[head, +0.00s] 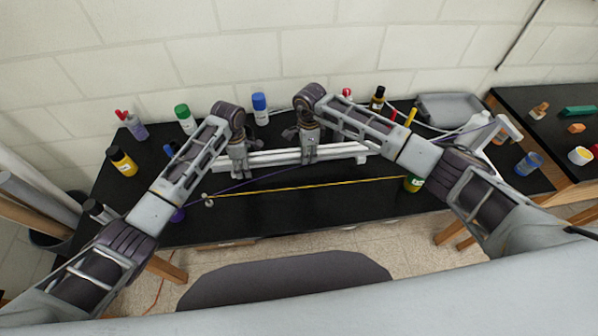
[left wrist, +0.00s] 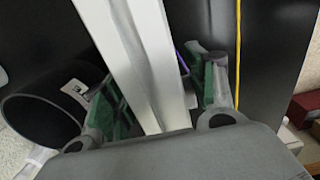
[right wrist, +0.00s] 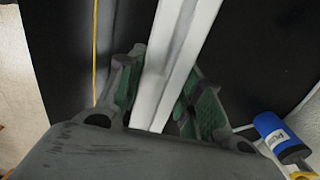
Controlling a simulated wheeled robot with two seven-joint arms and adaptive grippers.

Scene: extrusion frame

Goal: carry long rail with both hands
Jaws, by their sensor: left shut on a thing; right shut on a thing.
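The long rail (head: 342,152) is a pale grooved bar running left to right over the black table. My left gripper (head: 241,168) is shut on it towards its left part. My right gripper (head: 308,156) is shut on it near the middle. In the left wrist view the rail (left wrist: 132,55) passes between the green-padded fingers of the left gripper (left wrist: 160,90). In the right wrist view the rail (right wrist: 178,55) lies between the fingers of the right gripper (right wrist: 165,88). The height of the rail above the table is hard to tell.
Bottles stand around the rail: yellow (head: 122,162), green-capped (head: 185,119), blue-capped (head: 260,109) and black (head: 377,98). A grey tray (head: 452,109) sits at the back right. A yellow line (head: 300,188) crosses the black table (head: 330,212). The front middle is mostly clear.

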